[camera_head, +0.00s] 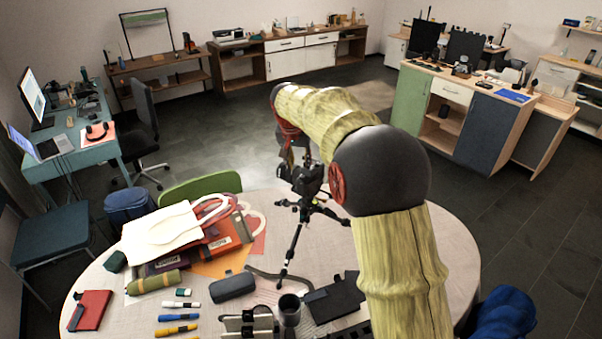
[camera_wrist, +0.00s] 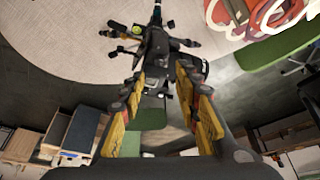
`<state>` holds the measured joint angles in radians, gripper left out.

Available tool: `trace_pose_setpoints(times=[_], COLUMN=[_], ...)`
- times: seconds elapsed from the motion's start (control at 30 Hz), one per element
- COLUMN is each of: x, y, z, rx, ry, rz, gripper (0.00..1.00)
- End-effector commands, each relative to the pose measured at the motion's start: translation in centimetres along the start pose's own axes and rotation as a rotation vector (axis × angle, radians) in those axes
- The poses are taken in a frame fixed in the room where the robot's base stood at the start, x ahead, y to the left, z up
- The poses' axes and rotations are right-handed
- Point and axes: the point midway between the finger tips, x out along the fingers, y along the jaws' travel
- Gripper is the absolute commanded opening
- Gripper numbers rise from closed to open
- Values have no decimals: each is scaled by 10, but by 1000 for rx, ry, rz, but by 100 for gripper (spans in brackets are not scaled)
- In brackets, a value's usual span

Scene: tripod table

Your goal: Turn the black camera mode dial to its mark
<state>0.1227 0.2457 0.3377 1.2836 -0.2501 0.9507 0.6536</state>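The black camera (camera_head: 308,178) stands on a black tripod (camera_head: 292,245) on the round table. In the wrist view the camera (camera_wrist: 157,48) lies just beyond and between my fingertips. The mode dial and its mark are too small and dark to make out. My gripper (camera_wrist: 160,82) is open, with its yellow-padded fingers spread on either side and nothing clearly held between them. In the head view my gripper (camera_head: 290,152) is directly above the camera, partly hidden by my arm. I cannot tell whether a finger touches the camera.
The round table (camera_head: 100,275) also holds white and red bags (camera_head: 165,232), a dark case (camera_head: 233,287), several markers (camera_head: 177,330), a dark cup (camera_head: 289,309) and a red notebook (camera_head: 90,310). A green chair (camera_head: 200,187) stands behind. The space around the tripod's top is clear.

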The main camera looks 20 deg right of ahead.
Motion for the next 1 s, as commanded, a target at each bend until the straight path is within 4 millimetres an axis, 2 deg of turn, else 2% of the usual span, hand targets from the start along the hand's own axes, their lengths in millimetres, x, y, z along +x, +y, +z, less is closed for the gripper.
trace_pose_setpoints(times=[0.3,0.5,0.77,1.0], x=[46,68,69,69], y=[0,0,0,0], z=[1,1,0,1], rx=[-1,-2,-2,-2], ry=[-2,-1,0,0], rz=[1,-1,-1,-1], gripper=[32,32,32,19])
